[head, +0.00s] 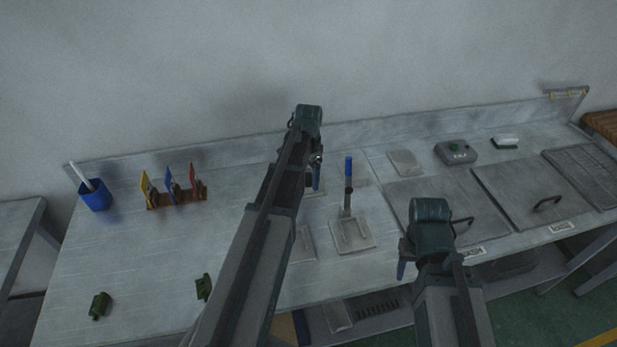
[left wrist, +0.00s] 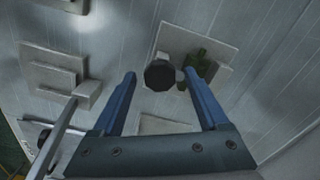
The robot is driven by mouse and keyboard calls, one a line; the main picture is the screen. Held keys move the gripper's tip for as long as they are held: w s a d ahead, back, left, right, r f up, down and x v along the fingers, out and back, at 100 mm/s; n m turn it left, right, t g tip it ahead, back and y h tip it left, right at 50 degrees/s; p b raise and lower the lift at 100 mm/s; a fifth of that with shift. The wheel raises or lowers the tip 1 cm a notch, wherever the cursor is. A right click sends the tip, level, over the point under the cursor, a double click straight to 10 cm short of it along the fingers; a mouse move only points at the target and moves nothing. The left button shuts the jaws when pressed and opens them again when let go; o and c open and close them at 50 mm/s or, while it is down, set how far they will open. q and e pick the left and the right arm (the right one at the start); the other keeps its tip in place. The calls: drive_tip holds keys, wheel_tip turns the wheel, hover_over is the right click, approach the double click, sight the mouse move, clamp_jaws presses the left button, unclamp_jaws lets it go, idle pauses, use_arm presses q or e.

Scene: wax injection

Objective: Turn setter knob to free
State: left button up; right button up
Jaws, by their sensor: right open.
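A dark round knob (left wrist: 159,75), which looks like the setter knob, stands on a pale square plate (left wrist: 187,42) in the left wrist view. A green part (left wrist: 200,64) sits beside it. My left gripper (left wrist: 159,75) is open, its two blue fingers apart, with the knob in line with the gap between the fingertips. I cannot tell whether a finger touches it. In the head view my left gripper (head: 315,178) is over the bench and its arm hides the knob. My right gripper (head: 402,268) is open at the bench's front; its fingers are mostly hidden. The knob's setting is not readable.
An upright tool with a blue top (head: 348,168) stands on a plate right of my left gripper. A blue cup (head: 94,196) and a coloured rack (head: 176,198) stand left.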

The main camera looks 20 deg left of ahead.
use_arm(q)
clamp_jaws()
drive_tip(key=n, duration=0.4)
drive_tip(key=shift+n, duration=0.4)
drive_tip(key=n, duration=0.9)
drive_tip(key=shift+n, duration=2.1)
